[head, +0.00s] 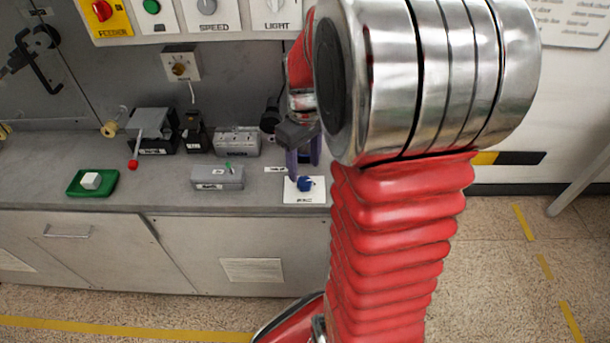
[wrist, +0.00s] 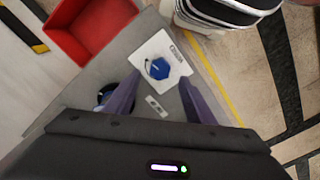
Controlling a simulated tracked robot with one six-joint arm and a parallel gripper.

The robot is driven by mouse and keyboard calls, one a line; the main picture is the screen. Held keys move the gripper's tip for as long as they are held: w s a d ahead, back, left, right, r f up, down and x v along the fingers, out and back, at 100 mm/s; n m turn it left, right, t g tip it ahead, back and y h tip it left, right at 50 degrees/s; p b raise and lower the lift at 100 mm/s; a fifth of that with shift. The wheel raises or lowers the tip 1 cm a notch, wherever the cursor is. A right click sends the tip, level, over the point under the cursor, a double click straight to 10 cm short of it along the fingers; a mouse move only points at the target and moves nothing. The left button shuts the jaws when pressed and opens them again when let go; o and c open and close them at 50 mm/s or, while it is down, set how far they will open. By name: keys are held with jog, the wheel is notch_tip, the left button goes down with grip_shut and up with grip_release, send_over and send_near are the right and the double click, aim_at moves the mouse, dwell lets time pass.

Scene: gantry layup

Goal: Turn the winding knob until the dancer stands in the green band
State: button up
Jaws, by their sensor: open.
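A blue faceted knob (head: 305,184) sits on a white plate (head: 292,197) near the right end of the grey bench. In the wrist view the blue knob (wrist: 158,68) has a dark mark on one side, and the white plate (wrist: 178,50) has small print I cannot read. My gripper (head: 303,170) is open, its purple fingers pointing down above the knob. In the wrist view the fingertips (wrist: 161,82) lie on either side of the knob's near edge, apart from it. I cannot make out a dancer or a green band clearly; a low grey box (head: 218,179) shows a small green mark.
A green tray (head: 76,190) with a white block (head: 91,181) lies at the bench's left. A red bin (wrist: 90,28) shows in the wrist view. Floor in front is clear.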

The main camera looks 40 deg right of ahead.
aim_at(304, 181)
notch_tip(304, 181, down, 5)
jog(key=shift+r, duration=0.1)
jog(key=shift+c, duration=0.3)
jog(key=c, duration=0.9)
jog(key=shift+d, duration=0.15)
jog(key=shift+c, duration=0.5)
